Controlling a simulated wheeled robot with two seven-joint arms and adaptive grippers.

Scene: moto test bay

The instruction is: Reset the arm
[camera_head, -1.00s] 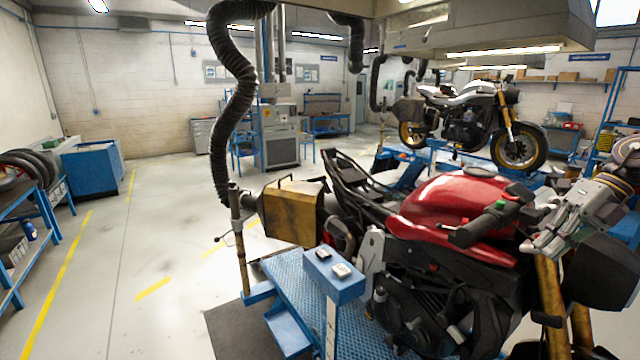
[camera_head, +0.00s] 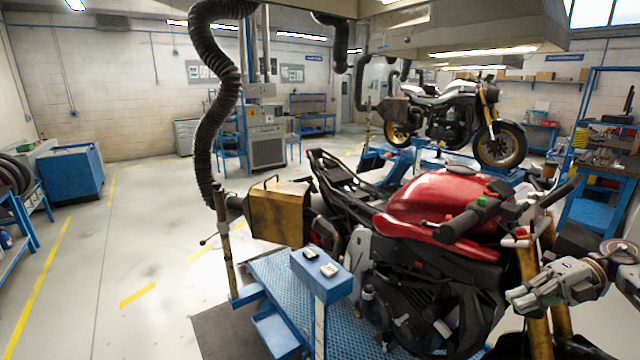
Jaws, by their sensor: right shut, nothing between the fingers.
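My right gripper (camera_head: 516,299) is at the lower right, at the end of my right arm, which comes in from the right edge. Its fingers are shut with nothing between them and point left. In the picture it lies over the golden front fork (camera_head: 535,322) of the red motorcycle (camera_head: 440,205), below the handlebar. I cannot tell whether it touches the fork. My left gripper is not in view.
The red motorcycle stands on a blue lift (camera_head: 277,283) with a control box (camera_head: 321,275). A hanging exhaust hose (camera_head: 203,110) leads down by a yellow box (camera_head: 278,213). A second motorcycle (camera_head: 455,120) stands behind. Blue shelving (camera_head: 592,203) is at right. Floor at left is open.

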